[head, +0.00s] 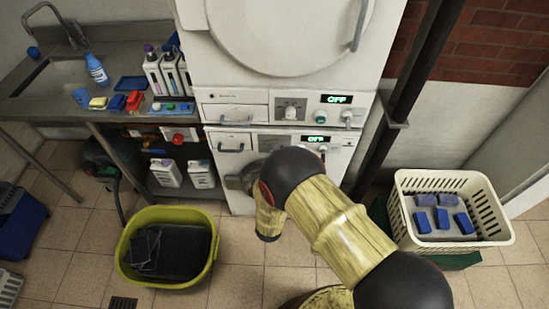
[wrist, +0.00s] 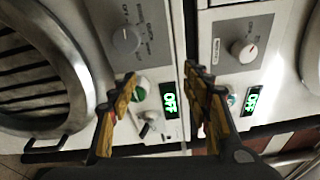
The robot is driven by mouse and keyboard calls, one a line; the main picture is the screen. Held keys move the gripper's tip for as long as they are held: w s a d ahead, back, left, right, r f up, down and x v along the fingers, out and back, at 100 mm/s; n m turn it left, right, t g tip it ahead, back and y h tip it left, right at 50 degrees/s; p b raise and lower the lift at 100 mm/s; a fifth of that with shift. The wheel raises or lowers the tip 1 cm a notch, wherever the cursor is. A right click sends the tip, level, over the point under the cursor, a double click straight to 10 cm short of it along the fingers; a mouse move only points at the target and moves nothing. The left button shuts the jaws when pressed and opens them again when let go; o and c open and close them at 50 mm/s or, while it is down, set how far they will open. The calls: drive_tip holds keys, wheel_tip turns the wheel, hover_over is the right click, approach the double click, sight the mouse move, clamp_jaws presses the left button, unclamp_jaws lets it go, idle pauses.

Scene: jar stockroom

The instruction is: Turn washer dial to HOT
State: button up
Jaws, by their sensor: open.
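Two stacked machines show. In the wrist view, turned sideways, the machine with the round glass door has a grey dial (wrist: 125,40) on a grey plate, with labels too small to read surely. Beside it are a green button (wrist: 139,89) and a lit OFF display (wrist: 169,102). In the head view my arm hides the gripper; the upper dial (head: 291,112) shows there.
A yellow-green tub (head: 128,248) with dark contents stands on the floor to the left. A cream basket (head: 404,222) with blue blocks stands to the right. A counter (head: 60,107) with bottles adjoins the machines. A dark post (head: 405,85) rises beside them.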

sight(274, 148)
drive_tip(key=s+a+f+n+y, duration=0.1)
drive_tip(key=a+f+n+y, duration=0.2)
drive_tip(key=a+f, duration=0.1)
drive_tip(key=w+b, duration=0.2)
drive_tip(key=w, duration=0.5)
drive_tip(key=shift+d+f+b, duration=0.15)
drive_tip(key=shift+d+b, duration=0.05)
drive_tip(key=shift+b, duration=0.15)
drive_tip(key=shift+c, duration=0.4)
drive_tip(key=c, duration=1.1)
